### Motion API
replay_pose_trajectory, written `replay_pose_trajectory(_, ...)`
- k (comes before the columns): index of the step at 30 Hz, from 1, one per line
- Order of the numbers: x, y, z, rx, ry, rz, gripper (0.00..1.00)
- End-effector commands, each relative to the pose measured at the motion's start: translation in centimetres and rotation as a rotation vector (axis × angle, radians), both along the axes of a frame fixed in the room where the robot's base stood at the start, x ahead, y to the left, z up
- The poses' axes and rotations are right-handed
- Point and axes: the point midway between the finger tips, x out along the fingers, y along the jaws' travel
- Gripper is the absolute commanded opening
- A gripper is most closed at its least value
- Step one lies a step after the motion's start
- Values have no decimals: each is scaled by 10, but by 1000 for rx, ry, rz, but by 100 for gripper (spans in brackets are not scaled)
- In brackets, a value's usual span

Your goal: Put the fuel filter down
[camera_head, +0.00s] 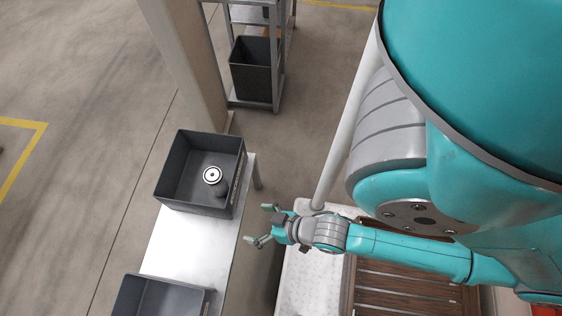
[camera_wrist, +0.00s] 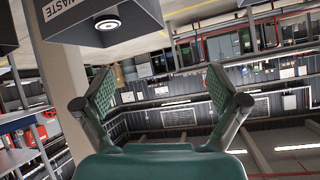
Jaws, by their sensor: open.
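The fuel filter (camera_head: 212,176), with a white ring-shaped top and a dark middle, is inside a dark grey bin (camera_head: 228,195) on a pale metal table. It appears to lean or lie near the bin's middle; its lower body is hard to make out. My gripper (camera_head: 259,224) is open and empty, to the right of and below the bin, apart from it. In the wrist view, my gripper's two green-padded fingers (camera_wrist: 160,88) are spread with nothing between them. The filter's round end (camera_wrist: 107,23) shows there at upper left, in the bin marked WASTE (camera_wrist: 65,12).
A second dark bin (camera_head: 160,298) stands on the near end of the metal table (camera_head: 185,238). A shelf with another dark bin (camera_head: 254,68) stands behind, beside a beige post (camera_head: 184,55). A white pipe (camera_head: 340,135) rises right of my gripper. Open floor lies left.

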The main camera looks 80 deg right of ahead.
Motion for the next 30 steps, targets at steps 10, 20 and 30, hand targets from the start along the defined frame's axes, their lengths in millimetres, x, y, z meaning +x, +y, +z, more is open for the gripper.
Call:
replay_pose_trajectory(10,-59,19,119,-179,-249,172,96)
replay_pose_trajectory(20,-68,21,150,-223,-313,201,96)
replay_pose_trajectory(30,-68,21,149,-221,-311,201,96)
